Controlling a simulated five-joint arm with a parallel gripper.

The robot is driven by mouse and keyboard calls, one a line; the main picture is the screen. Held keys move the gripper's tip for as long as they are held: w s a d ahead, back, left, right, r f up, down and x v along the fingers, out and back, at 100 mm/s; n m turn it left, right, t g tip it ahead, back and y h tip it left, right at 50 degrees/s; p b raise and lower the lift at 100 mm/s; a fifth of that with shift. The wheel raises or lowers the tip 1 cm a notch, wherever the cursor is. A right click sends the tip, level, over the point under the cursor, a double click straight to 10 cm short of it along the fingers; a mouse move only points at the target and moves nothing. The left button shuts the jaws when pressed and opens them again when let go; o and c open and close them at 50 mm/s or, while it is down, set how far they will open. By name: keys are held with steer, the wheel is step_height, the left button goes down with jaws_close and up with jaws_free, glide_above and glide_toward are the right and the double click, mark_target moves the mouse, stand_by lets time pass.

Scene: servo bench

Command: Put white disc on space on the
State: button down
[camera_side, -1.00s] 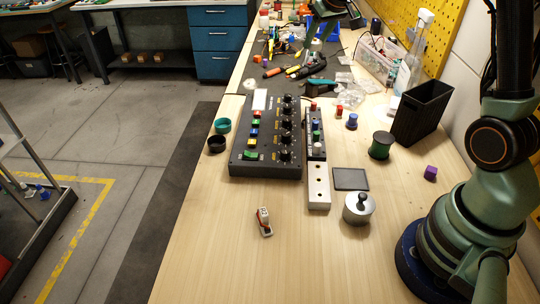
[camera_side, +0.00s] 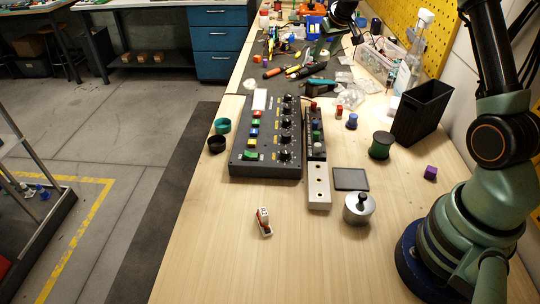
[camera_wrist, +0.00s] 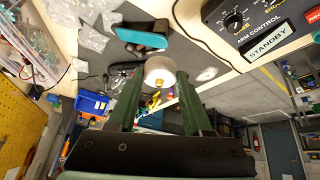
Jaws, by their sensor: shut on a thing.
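My gripper (camera_wrist: 160,88) is shut on a white disc (camera_wrist: 160,70), which sits between the green fingertips in the wrist view. In the side view my gripper is at the far top of the bench, over the dark mat (camera_side: 292,88), and the disc cannot be made out there. The task line breaks off, so I cannot tell which space it names.
A black control box (camera_side: 266,140) with knobs stands left of a strip of coloured caps (camera_side: 316,125). A lidded metal pot (camera_side: 358,208), green spool (camera_side: 381,145) and black bin (camera_side: 421,111) stand to the right. The near bench is mostly clear around a small red-white device (camera_side: 264,222).

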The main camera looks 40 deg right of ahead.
glide_toward(319, 98)
steer(key=f, duration=0.1)
steer(key=w+a+f, duration=0.1)
steer(key=f, duration=0.1)
steer(key=a+f, duration=0.1)
steer(key=f, duration=0.1)
steer(key=shift+w+a, duration=0.1)
steer(key=shift+w, duration=0.05)
steer(key=shift+f, duration=0.2)
steer(key=shift+c, duration=1.6)
jaws_free()
